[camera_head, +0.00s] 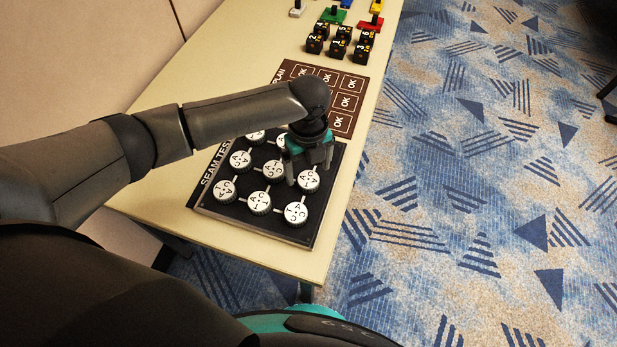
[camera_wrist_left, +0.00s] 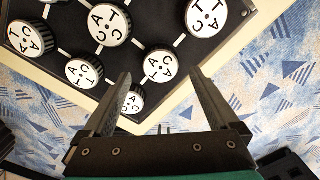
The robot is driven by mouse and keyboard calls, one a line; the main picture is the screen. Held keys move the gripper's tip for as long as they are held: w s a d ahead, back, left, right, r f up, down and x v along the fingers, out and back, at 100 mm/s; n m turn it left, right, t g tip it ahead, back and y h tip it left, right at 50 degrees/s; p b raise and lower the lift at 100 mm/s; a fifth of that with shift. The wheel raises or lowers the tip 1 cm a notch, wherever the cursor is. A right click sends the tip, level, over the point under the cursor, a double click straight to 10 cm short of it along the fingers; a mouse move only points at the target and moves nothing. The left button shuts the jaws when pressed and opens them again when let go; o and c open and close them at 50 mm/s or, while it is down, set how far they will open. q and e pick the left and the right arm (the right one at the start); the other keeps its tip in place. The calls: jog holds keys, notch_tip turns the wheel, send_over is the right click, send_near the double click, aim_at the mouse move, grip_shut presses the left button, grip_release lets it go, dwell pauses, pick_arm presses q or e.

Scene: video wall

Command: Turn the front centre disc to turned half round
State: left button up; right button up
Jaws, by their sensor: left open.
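The dark board (camera_head: 233,211) lettered "SEAM TEST" lies on the table and carries white lettered discs with ridged dark sides. The front centre disc (camera_head: 308,181) is at the middle of the board's right-hand row, partly covered by my gripper. In the wrist view the same disc (camera_wrist_left: 160,66) appears between the fingertips in the picture. My left gripper (camera_head: 308,178) is open and points down at this disc; it also shows in the wrist view (camera_wrist_left: 160,74). Whether the fingers touch its rim I cannot tell. My right gripper is not in view.
A neighbouring disc (camera_head: 296,212) sits close by at the board's near right corner; in the wrist view this disc (camera_wrist_left: 132,98) is partly behind a finger. A brown panel (camera_head: 343,122) marked "OK", several black numbered cubes (camera_head: 338,49) and coloured pieces stand further along the table.

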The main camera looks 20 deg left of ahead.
aim_at(309, 179)
pick_arm(q)
jog(key=shift+f+b, duration=0.35)
jog(key=shift+f, duration=1.6)
jog(key=c, duration=1.4)
jog(key=shift+o, duration=0.2)
jog(key=shift+r, duration=0.1)
